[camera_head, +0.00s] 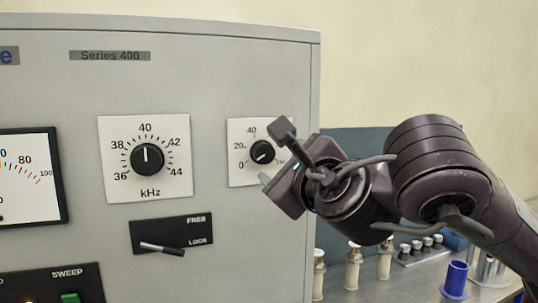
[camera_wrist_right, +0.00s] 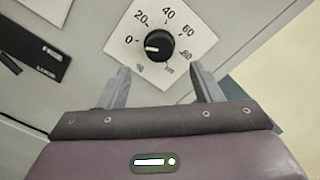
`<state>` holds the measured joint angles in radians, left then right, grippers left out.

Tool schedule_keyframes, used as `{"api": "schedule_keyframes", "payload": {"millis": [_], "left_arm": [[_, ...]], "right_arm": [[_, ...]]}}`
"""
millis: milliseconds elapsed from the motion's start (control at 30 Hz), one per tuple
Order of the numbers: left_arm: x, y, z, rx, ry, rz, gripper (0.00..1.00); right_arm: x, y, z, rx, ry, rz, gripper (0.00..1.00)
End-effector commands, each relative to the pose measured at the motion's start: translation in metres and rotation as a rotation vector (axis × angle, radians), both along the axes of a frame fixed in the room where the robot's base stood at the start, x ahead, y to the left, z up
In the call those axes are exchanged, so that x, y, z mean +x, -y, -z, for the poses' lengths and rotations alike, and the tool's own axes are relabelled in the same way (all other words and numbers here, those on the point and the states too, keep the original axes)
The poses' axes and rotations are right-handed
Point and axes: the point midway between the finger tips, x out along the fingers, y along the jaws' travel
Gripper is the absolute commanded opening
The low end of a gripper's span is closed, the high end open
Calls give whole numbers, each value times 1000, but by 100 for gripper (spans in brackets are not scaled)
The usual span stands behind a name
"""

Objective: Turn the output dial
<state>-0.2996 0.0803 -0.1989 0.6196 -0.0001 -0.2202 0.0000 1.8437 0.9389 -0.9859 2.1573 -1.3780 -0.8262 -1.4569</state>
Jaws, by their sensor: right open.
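The output dial (camera_head: 262,152) is a small round black knob on a white square plate with a 0 to 80 scale, at the right of the grey panel. In the right wrist view the dial (camera_wrist_right: 160,47) shows whole, and its white mark points left, near the 0. My right gripper (camera_wrist_right: 160,70) is open, its two grey fingers to either side of and just below the dial in that view, with nothing between them. In the head view my right gripper (camera_head: 275,158) is at the plate and covers its right part. My left gripper is out of view.
A larger kHz dial (camera_head: 147,158) sits left of the output dial. Below it is a FREE/LOCK lever (camera_head: 162,248). A meter (camera_head: 28,177) is at the far left. Several small bottles and a blue cup (camera_head: 455,280) stand on the bench at right.

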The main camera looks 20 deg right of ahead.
Motion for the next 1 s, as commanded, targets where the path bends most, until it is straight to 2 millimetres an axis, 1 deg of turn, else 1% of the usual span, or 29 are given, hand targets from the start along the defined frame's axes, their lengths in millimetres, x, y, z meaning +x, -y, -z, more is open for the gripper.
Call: {"api": "schedule_keyframes", "payload": {"millis": [33, 200, 400, 600, 833, 867, 1000], "left_arm": [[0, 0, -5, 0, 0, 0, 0], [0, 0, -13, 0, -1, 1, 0], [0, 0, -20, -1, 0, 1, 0], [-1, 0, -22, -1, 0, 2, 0], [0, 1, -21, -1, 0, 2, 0], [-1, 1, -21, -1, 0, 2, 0], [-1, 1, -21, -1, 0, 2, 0]], "right_arm": [[8, 1, 0, 3, -6, 2, 59], [33, 0, -1, 5, -5, 2, 59], [57, -2, -1, 5, -3, 1, 59], [68, -2, 0, 4, -1, 2, 59], [68, -2, 1, 5, 1, 1, 59], [68, -2, 1, 5, 1, 1, 57], [68, -2, 0, 5, 1, 1, 39]]}}
